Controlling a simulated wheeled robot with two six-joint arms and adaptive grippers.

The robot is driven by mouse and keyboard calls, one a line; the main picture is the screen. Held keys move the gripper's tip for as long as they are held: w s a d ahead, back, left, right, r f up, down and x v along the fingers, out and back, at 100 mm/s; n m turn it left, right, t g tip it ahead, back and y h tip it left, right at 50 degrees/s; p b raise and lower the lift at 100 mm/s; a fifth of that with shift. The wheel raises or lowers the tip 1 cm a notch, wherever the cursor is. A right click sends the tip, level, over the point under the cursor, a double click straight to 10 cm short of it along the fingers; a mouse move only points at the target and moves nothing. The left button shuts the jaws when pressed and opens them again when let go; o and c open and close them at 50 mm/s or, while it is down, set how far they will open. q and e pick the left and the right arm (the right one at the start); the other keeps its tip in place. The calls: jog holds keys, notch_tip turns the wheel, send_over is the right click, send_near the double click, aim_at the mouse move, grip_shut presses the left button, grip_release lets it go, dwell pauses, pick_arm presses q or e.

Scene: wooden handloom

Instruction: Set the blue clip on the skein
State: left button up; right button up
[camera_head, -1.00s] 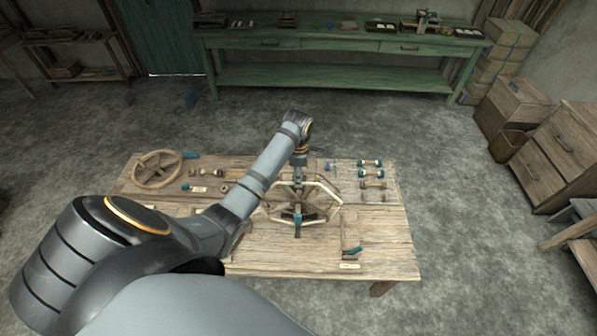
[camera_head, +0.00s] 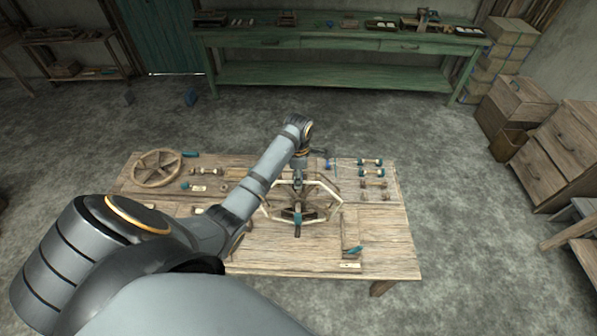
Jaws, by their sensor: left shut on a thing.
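The pale skein (camera_head: 328,187) is stretched in a many-sided loop around a wooden winder in the middle of the workbench. A teal part (camera_head: 297,218) shows at the winder's front. My left gripper (camera_head: 298,183) points down at the back edge of the skein, apparently close over it. It is shut on a small bluish thing that looks like the blue clip, mostly hidden by the fingers. I cannot tell whether the clip touches the skein. My right gripper is not in view.
The workbench (camera_head: 385,245) holds a wooden wheel (camera_head: 157,183) at back left and several spools (camera_head: 371,172) at back right. A teal-handled tool (camera_head: 353,251) lies front right. The bench's front middle is clear. A green table (camera_head: 330,78) stands behind.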

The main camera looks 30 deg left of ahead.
pick_arm(q)
jog(key=shift+f, duration=0.4)
jog(key=o, duration=1.2)
jog(key=shift+r+p, duration=0.35)
jog(key=shift+r, duration=3.15)
